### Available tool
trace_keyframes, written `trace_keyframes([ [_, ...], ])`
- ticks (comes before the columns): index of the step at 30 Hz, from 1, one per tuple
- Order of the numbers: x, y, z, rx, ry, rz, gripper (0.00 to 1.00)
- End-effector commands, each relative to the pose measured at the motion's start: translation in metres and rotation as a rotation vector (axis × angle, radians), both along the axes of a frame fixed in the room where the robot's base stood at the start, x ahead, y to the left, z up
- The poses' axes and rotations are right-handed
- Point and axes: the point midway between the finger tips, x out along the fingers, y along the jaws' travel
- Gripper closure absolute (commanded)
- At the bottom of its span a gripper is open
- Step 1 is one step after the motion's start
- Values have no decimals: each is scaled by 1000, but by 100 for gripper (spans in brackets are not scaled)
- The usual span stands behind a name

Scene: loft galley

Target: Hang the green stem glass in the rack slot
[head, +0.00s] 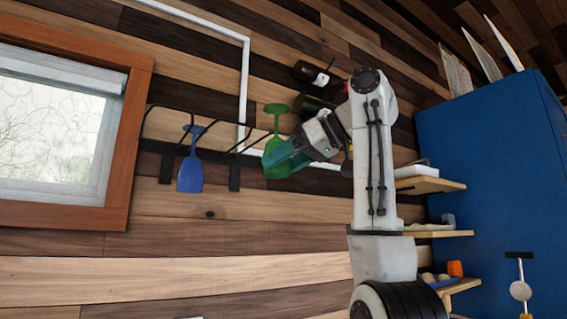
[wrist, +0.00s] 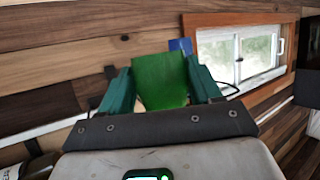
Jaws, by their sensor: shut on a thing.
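The green stem glass (head: 276,125) is upside down, its foot at the top and its bowl low. My gripper (head: 273,158) is shut on its bowl, with teal fingers on either side. In the wrist view the green bowl (wrist: 160,82) fills the space between the fingers (wrist: 158,72); its stem and foot are not visible there. The black wire rack (head: 235,178) is on the plank wall, left of the green glass in the head view. The green foot appears just right of the rack's right-hand wire; their depth gap cannot be told.
A blue stem glass (head: 190,174) hangs upside down in the rack; part of it shows behind the green glass in the wrist view (wrist: 181,45). Dark bottles (head: 311,73) lie on the wall behind my arm. A window (head: 55,130) is at left, and shelves (head: 428,186) and a blue cabinet (head: 490,150) at right.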

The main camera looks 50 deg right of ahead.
Motion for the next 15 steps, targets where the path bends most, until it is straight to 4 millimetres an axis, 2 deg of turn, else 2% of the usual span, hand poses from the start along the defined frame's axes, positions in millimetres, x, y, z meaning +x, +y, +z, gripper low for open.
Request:
trace_keyframes([
  [1, 0, 0, -7, 0, -2, 0, 70],
  [3, 0, 0, -9, 0, -2, 0, 70],
  [15, 13, -3, -5, 1, -3, 2, 70],
])
